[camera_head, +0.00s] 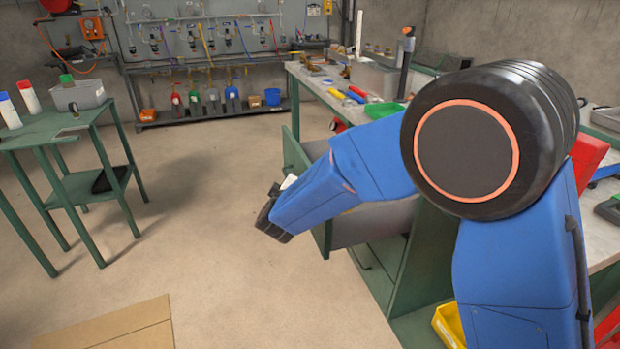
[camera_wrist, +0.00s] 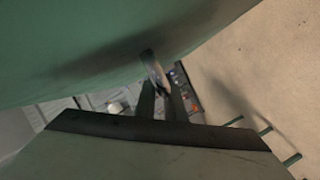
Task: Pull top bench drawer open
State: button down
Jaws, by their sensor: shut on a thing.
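The top bench drawer stands out from the green bench, its green front (camera_head: 294,154) to the left of my arm and its grey side wall (camera_head: 375,222) below it. My blue arm covers the middle of the drawer. In the wrist view the green drawer front (camera_wrist: 70,60) fills the upper left. My gripper (camera_wrist: 160,85) is shut on the drawer handle (camera_wrist: 156,73), a small metal bar on that front.
A green side table (camera_head: 55,135) with bottles and a grey bin stands at the left. A cardboard sheet (camera_head: 115,328) lies on the floor at the lower left. The concrete floor (camera_head: 215,220) between table and drawer is clear. A yellow bin (camera_head: 447,328) sits low beside the bench.

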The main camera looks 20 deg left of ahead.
jog(key=shift+s+a, duration=0.65)
jog(key=shift+a, duration=0.3)
jog(key=shift+s+a, duration=0.65)
jog(key=shift+a, duration=0.3)
jog(key=c, duration=2.1)
grip_release()
jog(key=v, duration=1.7)
jog(key=shift+s, duration=0.25)
